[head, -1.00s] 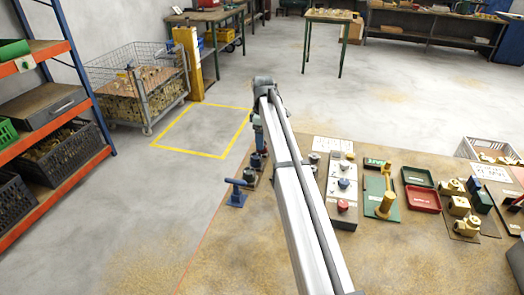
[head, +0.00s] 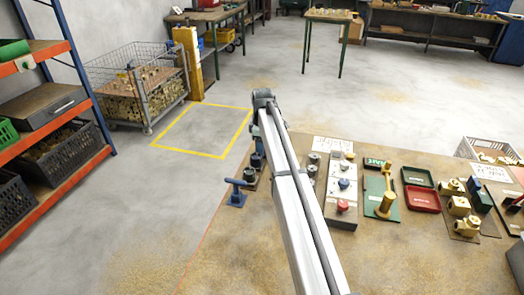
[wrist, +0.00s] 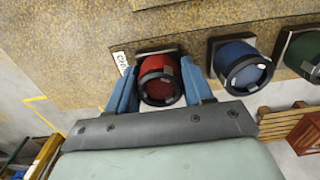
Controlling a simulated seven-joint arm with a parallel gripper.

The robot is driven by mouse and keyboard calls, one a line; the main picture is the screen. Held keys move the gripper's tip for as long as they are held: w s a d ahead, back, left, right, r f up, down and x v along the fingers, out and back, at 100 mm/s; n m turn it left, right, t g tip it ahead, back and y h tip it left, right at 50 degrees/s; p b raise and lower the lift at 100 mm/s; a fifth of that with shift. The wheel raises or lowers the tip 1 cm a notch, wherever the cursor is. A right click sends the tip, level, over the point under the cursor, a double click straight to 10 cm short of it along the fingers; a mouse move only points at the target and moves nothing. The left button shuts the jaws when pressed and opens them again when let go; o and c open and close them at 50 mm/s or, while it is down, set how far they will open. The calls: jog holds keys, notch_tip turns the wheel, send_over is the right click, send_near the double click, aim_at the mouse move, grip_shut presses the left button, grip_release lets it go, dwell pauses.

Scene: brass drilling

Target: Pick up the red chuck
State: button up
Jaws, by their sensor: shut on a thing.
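The red chuck (wrist: 160,74) has a red body and a black ring on its near end. In the wrist view it is between the blue fingers of my gripper (wrist: 160,85), which are shut on its sides. A dark square base shows behind it, and I cannot tell whether the chuck touches it. In the head view my arm hides the red chuck, and my fingers are mostly hidden too.
A blue chuck (wrist: 241,67) and a green chuck (wrist: 303,53) stand close beside the red one. A blue T-handled tool (head: 237,193) stands nearby at the table's left edge. A grey plate (head: 341,219) with coloured knobs lies right of my arm.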

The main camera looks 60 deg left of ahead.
grip_shut()
jog(key=shift+r, duration=0.1)
